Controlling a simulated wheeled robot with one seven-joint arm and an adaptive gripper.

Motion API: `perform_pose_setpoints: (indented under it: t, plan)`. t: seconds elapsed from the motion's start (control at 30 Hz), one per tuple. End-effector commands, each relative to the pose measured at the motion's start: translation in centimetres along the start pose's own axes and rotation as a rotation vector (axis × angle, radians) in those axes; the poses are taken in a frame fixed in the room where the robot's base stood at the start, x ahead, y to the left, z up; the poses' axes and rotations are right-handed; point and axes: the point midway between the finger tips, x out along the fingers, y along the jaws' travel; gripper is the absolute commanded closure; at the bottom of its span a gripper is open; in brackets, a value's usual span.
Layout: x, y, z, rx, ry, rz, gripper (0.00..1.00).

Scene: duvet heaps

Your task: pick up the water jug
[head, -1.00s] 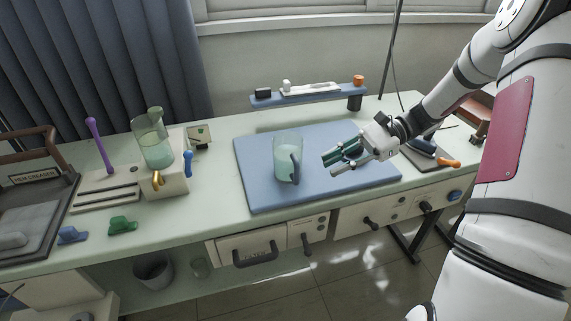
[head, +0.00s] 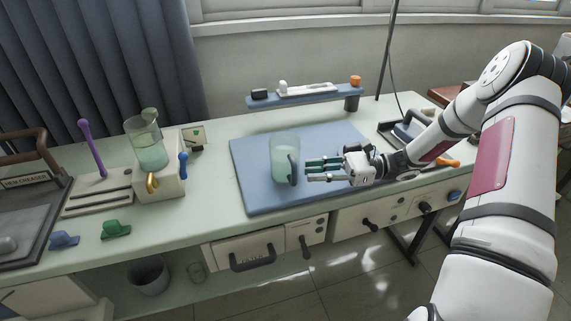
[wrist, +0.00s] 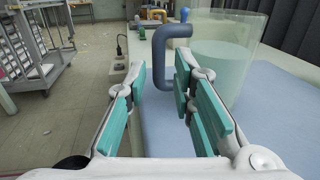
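The water jug (head: 283,158) is a clear, bluish jug holding pale liquid, upright on the blue mat (head: 252,196). My gripper (head: 308,170) is just to the right of the jug, low over the mat. In the wrist view the teal-padded fingers (wrist: 160,75) are spread open with nothing between them. The jug's handle (wrist: 158,52) stands ahead, around the gap between the fingertips, and the jug body (wrist: 225,55) is to the right. I cannot tell if the fingers touch the handle.
A glass beaker with liquid (head: 148,145) sits on a white block at the left. A low blue shelf (head: 305,96) with small items stands behind the mat. Drawers with dark handles line the bench front. The mat's left part is clear.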

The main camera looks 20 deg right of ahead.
Motion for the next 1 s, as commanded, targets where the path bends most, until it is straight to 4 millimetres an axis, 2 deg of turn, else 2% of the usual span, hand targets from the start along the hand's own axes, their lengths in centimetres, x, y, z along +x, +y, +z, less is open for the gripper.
perform_pose_setpoints:
  t: [0.27,0.53,0.77,0.8,0.9,1.0]
  plan:
    - [1.6,0.1,-0.2,0.000,0.001,0.002,0.77]
    - [5.3,0.2,-0.4,-0.001,0.001,0.001,0.77]
    - [5.7,0.1,-0.4,-0.002,0.001,0.000,0.77]
    - [5.7,0.1,-0.4,-0.002,0.001,0.000,0.79]
    - [5.7,0.1,-0.4,-0.002,0.001,0.000,1.00]
    - [5.7,0.1,-0.4,-0.002,0.001,0.000,1.00]
